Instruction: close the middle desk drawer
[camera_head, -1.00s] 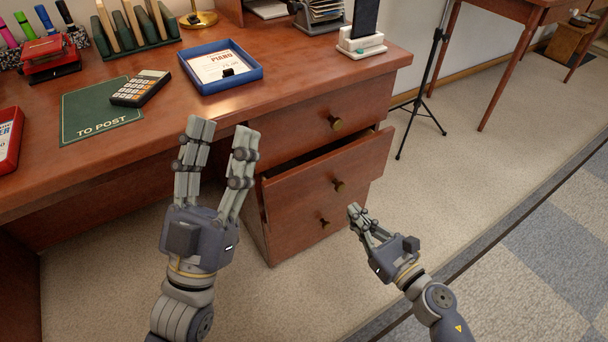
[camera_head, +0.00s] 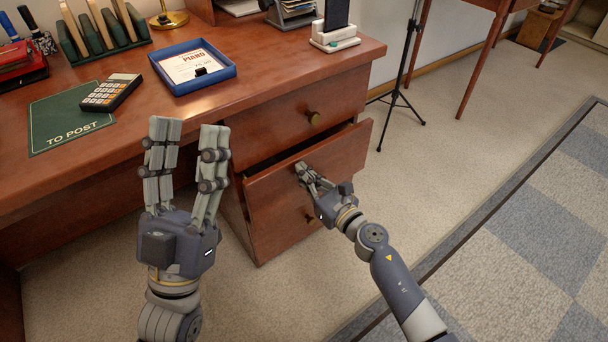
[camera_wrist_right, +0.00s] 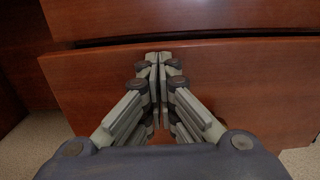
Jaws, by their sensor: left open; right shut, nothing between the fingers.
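The middle desk drawer (camera_head: 335,158) stands partly pulled out, with a dark gap above its front. Its wooden front also fills much of the right wrist view (camera_wrist_right: 240,85). My right gripper (camera_head: 301,168) is shut and empty, its fingertips at the drawer front, where they seem to touch it; in the right wrist view the closed fingertips (camera_wrist_right: 158,56) are near the front's top edge. The drawer's knob is hidden behind the gripper. My left gripper (camera_head: 190,125) is open and empty, raised in front of the desk, left of the drawers.
The top drawer (camera_head: 285,120) is shut, and a lower knob (camera_head: 309,217) shows beneath the middle drawer. The desktop holds a blue tray (camera_head: 193,88), a calculator (camera_head: 111,92) and a green folder (camera_head: 70,120). A black stand (camera_head: 396,95) is right of the desk.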

